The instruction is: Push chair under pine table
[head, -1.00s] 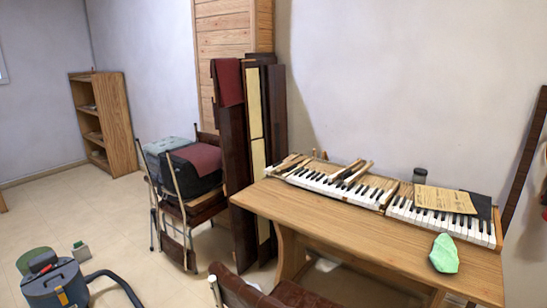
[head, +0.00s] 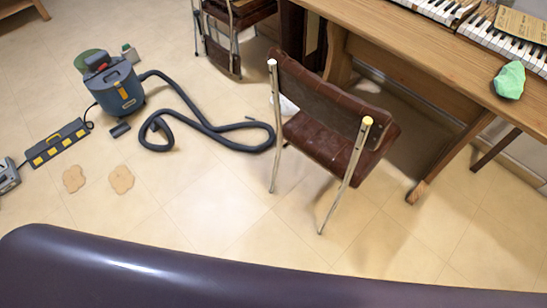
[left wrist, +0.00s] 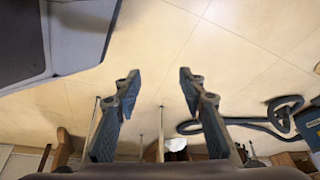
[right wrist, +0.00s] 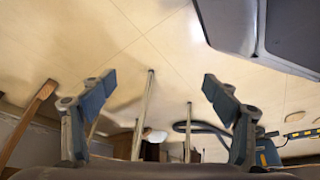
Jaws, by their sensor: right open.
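The chair (head: 326,146), with dark brown tufted padding and chrome legs, stands upright on the floor in the head view. Its seat is beside the pine table (head: 414,39), with its back towards me. The table's wooden legs stand behind and right of the chair. Neither gripper shows in the head view. My left gripper (left wrist: 157,84) is open and empty in the left wrist view. My right gripper (right wrist: 158,84) is open and empty in the right wrist view, with a chrome chair leg (right wrist: 144,115) beyond its fingers, apart from them.
A blue vacuum cleaner (head: 116,90) with its dark hose (head: 205,127) lies left of the chair. A power strip (head: 54,143) is further left. Piano keyboards (head: 510,42) and a green crumpled item (head: 509,80) are on the table. The floor before the chair is clear.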

